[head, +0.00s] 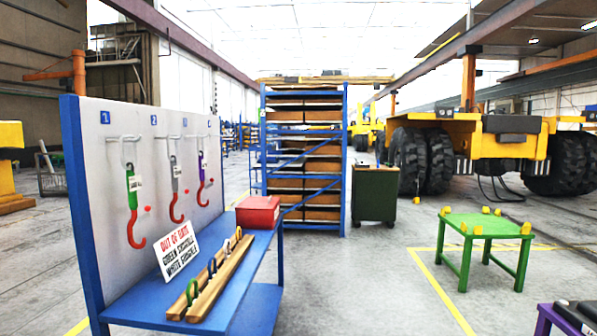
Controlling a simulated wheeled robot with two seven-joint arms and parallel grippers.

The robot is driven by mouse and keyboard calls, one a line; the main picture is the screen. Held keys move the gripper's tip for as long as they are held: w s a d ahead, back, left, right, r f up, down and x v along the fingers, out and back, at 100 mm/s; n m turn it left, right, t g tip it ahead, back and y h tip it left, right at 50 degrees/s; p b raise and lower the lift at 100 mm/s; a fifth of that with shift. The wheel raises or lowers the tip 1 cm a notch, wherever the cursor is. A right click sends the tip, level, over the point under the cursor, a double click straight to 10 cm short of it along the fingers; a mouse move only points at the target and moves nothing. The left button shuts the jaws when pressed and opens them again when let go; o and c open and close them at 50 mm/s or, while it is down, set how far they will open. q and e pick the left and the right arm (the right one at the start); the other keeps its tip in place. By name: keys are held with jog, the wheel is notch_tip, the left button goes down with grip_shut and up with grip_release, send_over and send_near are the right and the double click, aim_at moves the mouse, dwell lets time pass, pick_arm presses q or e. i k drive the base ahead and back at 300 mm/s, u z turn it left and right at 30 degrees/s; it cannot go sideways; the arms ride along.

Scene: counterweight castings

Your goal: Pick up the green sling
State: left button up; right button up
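The green sling (131,180) hangs from a peg under label 1 on the pale board, at the left of the head view. It has a white tag and a red hook at its lower end. A grey sling (175,172) with a red hook hangs to its right under label 2. A purple sling (202,162) with a red hook hangs farther right. Neither of my grippers is in view.
Below the board, a blue bench (140,308) holds a sign (177,250), a wooden rack (222,279) with several coloured shackles, and a red box (257,211). A green table (484,226) stands right. A purple table (546,310) shows lower right. The floor between is clear.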

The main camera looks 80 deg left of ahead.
aim_at(133, 182)
jog(key=u, duration=1.05)
jog(key=i, duration=1.4)
jog(key=u, duration=3.1)
